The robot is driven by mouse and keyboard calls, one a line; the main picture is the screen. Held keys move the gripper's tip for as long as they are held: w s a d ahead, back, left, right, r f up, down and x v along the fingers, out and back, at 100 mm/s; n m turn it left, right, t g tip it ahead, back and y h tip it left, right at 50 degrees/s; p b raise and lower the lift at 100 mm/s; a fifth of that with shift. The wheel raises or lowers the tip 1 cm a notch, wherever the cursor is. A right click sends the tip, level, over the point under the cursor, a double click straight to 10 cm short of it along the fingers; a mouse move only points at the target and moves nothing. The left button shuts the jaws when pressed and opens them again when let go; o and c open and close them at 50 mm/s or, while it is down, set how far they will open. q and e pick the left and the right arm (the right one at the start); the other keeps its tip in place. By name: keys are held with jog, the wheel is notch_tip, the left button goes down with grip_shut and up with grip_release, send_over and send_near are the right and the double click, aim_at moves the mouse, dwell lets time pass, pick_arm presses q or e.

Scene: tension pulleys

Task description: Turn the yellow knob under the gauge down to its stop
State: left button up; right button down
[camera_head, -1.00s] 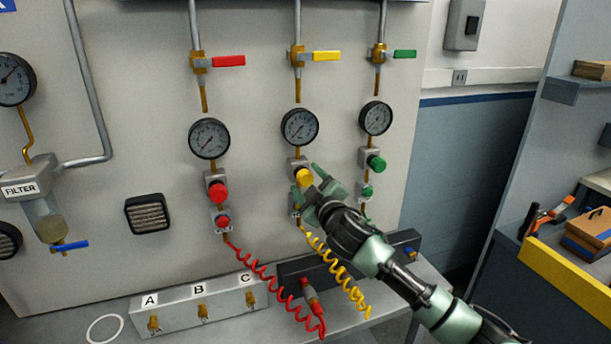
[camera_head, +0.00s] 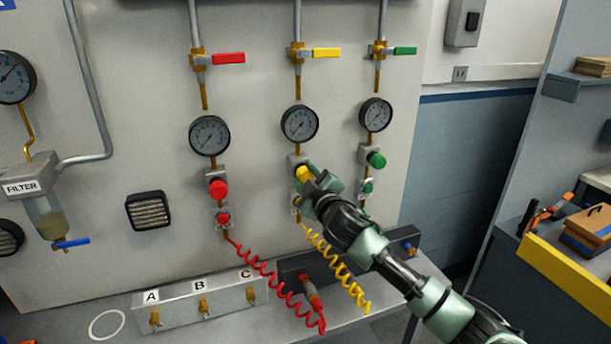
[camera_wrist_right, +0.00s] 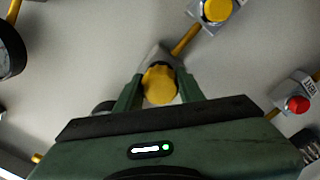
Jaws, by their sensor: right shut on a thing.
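The yellow knob (camera_head: 304,173) sits on a grey regulator block below the middle gauge (camera_head: 299,123). My right gripper (camera_head: 308,178) is at the knob, coming from the lower right and covering part of it. In the right wrist view the yellow knob (camera_wrist_right: 159,85) lies between the two green fingers (camera_wrist_right: 159,92), which are shut on it. The knob's angle is hard to read. The middle gauge's needle is too small to read surely. My left gripper is not in view.
A red knob (camera_head: 218,189) and a green knob (camera_head: 376,160) stand on either side. Yellow coiled hose (camera_head: 338,262) and red coiled hose (camera_head: 268,275) hang below. A manifold labelled A, B, C (camera_head: 198,299) sits on the bench.

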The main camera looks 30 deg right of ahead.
jog(key=n+p, duration=0.2)
jog(key=n, duration=0.2)
jog(key=shift+n+p, duration=0.7)
jog(key=shift+n, duration=1.5)
jog(key=c, duration=0.9)
grip_release()
jog(key=shift+s, duration=0.1)
